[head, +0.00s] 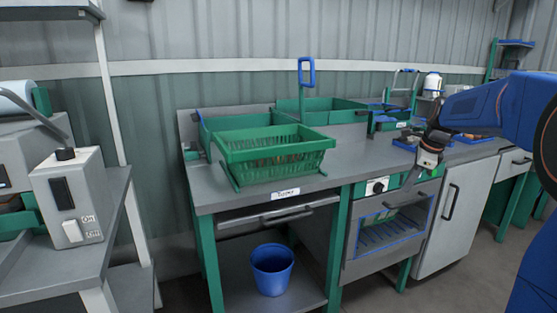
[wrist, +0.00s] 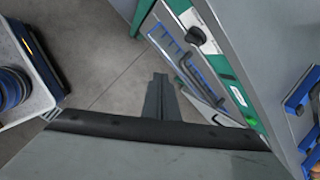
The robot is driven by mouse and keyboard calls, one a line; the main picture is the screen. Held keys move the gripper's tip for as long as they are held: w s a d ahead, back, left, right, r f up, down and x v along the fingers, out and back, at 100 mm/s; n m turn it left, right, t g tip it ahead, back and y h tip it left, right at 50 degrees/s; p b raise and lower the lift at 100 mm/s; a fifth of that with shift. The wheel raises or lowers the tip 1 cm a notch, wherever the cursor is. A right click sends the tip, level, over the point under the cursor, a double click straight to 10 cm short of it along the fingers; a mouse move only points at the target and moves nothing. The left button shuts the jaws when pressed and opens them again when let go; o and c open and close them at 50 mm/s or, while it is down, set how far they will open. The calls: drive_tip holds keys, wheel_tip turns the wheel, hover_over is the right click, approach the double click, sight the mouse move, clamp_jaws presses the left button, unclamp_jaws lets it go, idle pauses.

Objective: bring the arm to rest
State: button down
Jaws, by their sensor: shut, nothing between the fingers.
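My blue arm (head: 478,110) reaches in from the right in the head view. My gripper (head: 413,180) points down in front of the counter, by the oven-like unit (head: 390,222) with a blue-framed window. In the wrist view my gripper (wrist: 160,78) shows as dark fingers that are together, with nothing between them. Bare floor (wrist: 108,75) shows beyond the fingertips. The front of the unit (wrist: 222,75), with its knob and handle, is to the right of the fingers.
A green basket (head: 238,155) stands on the grey counter (head: 225,196), with green bins (head: 325,118) behind it. A blue bucket (head: 272,270) is on the shelf below. A white cabinet (head: 455,215) stands right of the unit. A grey switch box (head: 70,200) is at left.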

drive_tip(key=s+a+f+n, duration=0.1)
drive_tip(key=s+a+n, duration=0.45)
drive_tip(key=s, duration=0.55)
drive_tip(key=s+a+n, duration=0.5)
drive_tip(key=s+n, duration=0.2)
drive_tip(key=s, duration=0.4)
drive_tip(key=s+a+f+n, duration=0.1)
drive_tip(key=s+f+n, duration=0.4)
drive_tip(key=s, duration=0.4)
drive_tip(key=s+a+f+n+t+h, duration=0.1)
drive_tip(key=s+f+n, duration=0.4)
drive_tip(key=s, duration=0.4)
drive_tip(key=shift+a+n, duration=0.4)
drive_tip(key=shift+n, duration=0.05)
